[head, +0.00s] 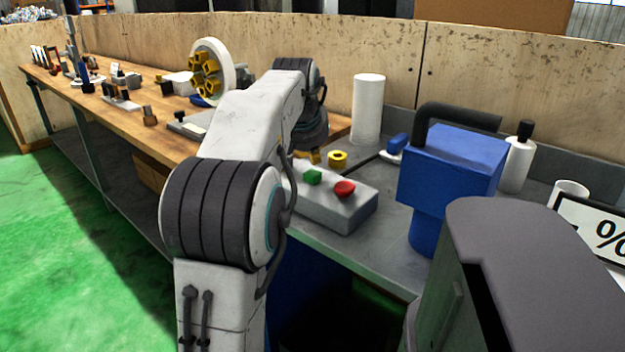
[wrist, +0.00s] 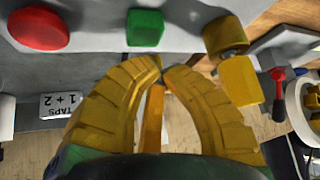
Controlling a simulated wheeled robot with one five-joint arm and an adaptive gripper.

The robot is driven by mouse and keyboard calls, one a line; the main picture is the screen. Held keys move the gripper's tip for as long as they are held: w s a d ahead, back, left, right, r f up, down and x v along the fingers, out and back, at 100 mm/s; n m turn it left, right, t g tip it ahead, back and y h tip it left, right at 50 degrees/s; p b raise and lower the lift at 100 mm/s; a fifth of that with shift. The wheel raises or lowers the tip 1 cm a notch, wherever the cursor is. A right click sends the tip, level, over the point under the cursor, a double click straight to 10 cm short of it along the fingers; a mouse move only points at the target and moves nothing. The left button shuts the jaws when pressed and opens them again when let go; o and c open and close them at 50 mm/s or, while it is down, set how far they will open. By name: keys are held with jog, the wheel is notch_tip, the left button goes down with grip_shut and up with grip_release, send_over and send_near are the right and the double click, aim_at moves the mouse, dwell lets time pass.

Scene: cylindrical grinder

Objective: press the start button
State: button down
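A grey control box (head: 335,210) on the grey bench carries a green button (head: 312,177) and a red button (head: 344,188). I see no lettering on either button. In the wrist view the green button (wrist: 145,27) is just beyond my fingertips and the red button (wrist: 38,28) is at upper left. My gripper (wrist: 164,68) has two ribbed yellow fingers whose tips come together, with no object pinched at the tips. The tips appear apart from the green button. In the head view my arm hides most of the gripper.

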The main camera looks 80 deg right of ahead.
aim_at(311, 169)
jog(key=shift+f+b, duration=0.75)
jog(key=shift+f, duration=0.6)
dwell(2.2)
jog(key=shift+r, duration=0.2)
dwell(0.3)
jog(key=shift+r+p, duration=0.85)
jog(key=shift+p, duration=0.3)
notch_tip(311, 169, up, 5)
jog(key=p, duration=0.5)
jog(key=shift+w, duration=0.1)
dwell(0.7)
